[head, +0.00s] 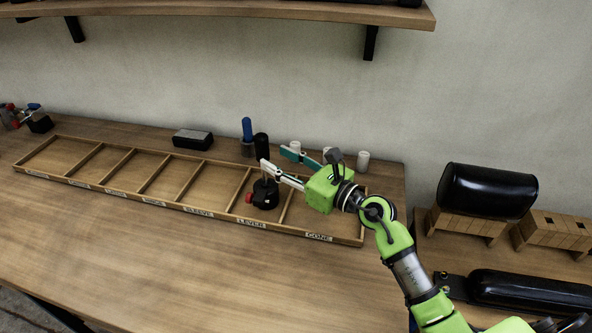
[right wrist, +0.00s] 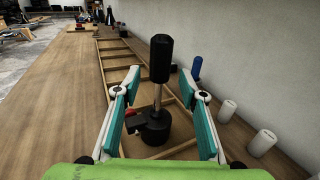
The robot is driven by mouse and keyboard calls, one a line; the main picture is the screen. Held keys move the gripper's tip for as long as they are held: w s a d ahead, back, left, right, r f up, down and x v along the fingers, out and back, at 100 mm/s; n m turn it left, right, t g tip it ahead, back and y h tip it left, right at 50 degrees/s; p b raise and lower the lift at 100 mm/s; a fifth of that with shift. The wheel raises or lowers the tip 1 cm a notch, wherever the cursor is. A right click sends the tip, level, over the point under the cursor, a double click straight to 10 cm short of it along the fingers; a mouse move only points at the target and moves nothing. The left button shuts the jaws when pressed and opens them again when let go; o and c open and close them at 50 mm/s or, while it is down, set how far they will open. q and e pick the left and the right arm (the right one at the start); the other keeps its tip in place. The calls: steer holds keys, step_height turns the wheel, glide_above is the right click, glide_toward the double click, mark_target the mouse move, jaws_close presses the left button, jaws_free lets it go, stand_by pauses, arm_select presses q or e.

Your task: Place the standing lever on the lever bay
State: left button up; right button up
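The standing lever has a black round base (head: 264,196) with a red knob, a metal rod and a black grip (head: 261,147). It stands upright in the bay labelled LEVER (head: 251,223) of the long wooden tray. In the right wrist view the lever (right wrist: 157,118) rises between the finger pads. My right gripper (head: 275,157) is open, one finger on each side of the lever's rod, with visible gaps to both fingers (right wrist: 159,76). The fingers partly cover the rod in the head view. My left gripper is not in view.
The tray (head: 130,198) has several bays, mostly empty, with the CONE bay (head: 318,237) at the right end. A blue-topped cylinder (head: 247,130) and white cylinders (head: 363,161) stand behind it. A dark block (head: 193,139) lies behind the middle. The front table is clear.

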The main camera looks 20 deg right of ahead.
steer(key=shift+b+v, duration=0.45)
steer(key=shift+v, duration=2.35)
